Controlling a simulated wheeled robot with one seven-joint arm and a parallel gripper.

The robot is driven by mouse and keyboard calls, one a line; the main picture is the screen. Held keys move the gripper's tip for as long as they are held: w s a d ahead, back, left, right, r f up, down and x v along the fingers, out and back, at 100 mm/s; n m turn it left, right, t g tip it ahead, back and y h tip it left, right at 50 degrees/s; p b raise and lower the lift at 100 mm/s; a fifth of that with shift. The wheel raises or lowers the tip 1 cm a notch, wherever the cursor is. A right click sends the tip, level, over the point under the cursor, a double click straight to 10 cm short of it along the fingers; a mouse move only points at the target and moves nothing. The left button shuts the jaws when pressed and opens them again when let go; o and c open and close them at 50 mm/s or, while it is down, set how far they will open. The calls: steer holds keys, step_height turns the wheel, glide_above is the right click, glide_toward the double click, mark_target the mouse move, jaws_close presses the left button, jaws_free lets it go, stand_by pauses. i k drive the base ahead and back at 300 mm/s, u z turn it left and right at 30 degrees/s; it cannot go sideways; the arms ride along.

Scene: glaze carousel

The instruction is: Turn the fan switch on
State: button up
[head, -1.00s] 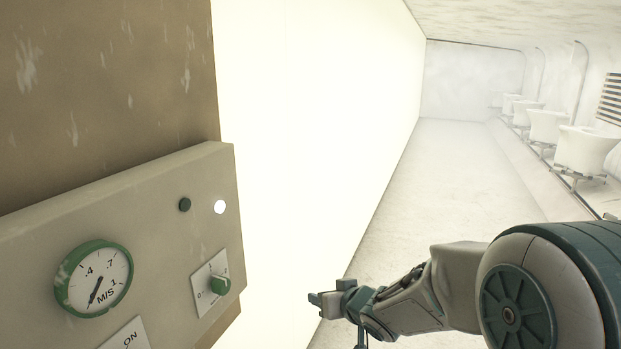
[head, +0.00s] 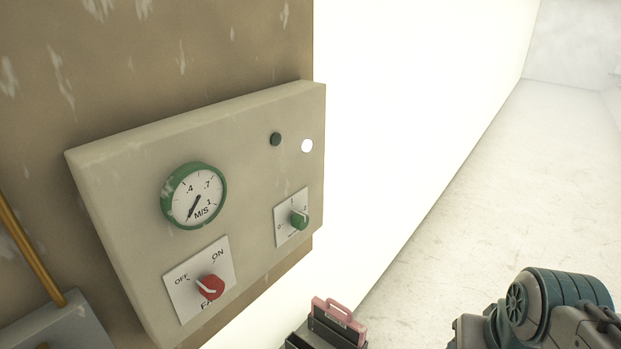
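The fan switch is a red knob (head: 210,287) on a white plate (head: 184,296) marked OFF and ON, low on the grey control panel (head: 120,180). The white line on the knob runs toward the upper left, on the OFF side. My arm shows at the bottom right of the head view, well to the right of the panel.
Above the switch is a green-rimmed M/S gauge (head: 194,196). To its right is a green knob (head: 299,219) on a numbered plate. A dark lamp (head: 275,139) and a lit white lamp (head: 307,146) sit higher.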

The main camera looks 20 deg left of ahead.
mark_target(212, 287)
steer(key=u, duration=0.95)
steer(key=k, duration=0.4)
steer(key=z, duration=0.35)
